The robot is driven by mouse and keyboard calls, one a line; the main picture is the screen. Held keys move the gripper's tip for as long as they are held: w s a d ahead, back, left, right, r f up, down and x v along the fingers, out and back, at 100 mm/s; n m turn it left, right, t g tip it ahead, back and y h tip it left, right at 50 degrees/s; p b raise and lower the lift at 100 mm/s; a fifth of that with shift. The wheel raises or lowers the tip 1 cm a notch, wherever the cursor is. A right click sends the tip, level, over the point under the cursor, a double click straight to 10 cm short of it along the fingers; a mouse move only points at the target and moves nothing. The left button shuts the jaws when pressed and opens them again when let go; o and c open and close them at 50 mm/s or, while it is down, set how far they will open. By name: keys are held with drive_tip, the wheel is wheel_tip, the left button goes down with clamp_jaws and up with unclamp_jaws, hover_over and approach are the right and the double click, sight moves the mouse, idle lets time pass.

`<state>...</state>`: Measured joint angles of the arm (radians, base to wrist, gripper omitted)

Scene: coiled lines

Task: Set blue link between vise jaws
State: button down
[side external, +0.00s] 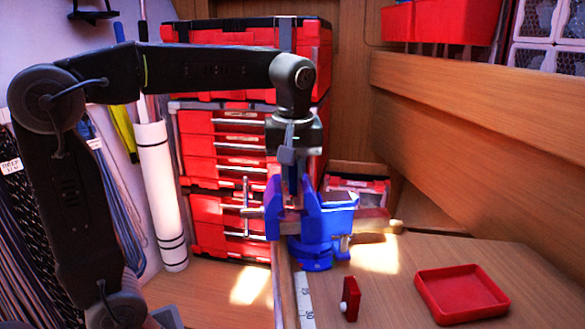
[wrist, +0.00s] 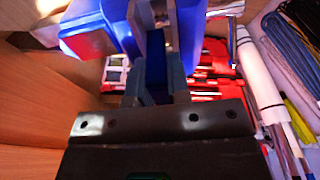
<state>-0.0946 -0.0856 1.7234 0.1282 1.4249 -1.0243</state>
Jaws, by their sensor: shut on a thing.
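The blue vise (side external: 322,225) stands on the bench with its grey jaws near the top; it also fills the upper part of the wrist view (wrist: 88,32). My gripper (side external: 293,188) points straight down at the vise, with its fingertips at the jaw opening. In the wrist view my gripper (wrist: 156,82) is shut on a dark blue piece, the blue link (wrist: 155,72), seen between the two grey fingers. The link lines up with the gap between the jaws. Its lower end is hidden, so I cannot tell how deep it sits or whether it touches the jaws.
A red tray (side external: 462,296) lies empty at the bench's right. A small red block with a white knob (side external: 350,299) stands left of it. A red drawer cabinet (side external: 225,150) is behind the vise. A white roll (side external: 161,195) and hanging coiled lines (side external: 28,215) are at left.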

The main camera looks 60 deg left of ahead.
drive_tip(key=shift+f, duration=0.2)
idle(0.4)
drive_tip(key=shift+d+r, duration=0.1)
drive_tip(key=shift+r, duration=0.15)
idle(0.6)
drive_tip(key=shift+f, duration=0.3)
idle(0.4)
drive_tip(key=shift+r, duration=0.25)
drive_tip(key=c, duration=1)
unclamp_jaws()
drive_tip(key=shift+r, duration=3)
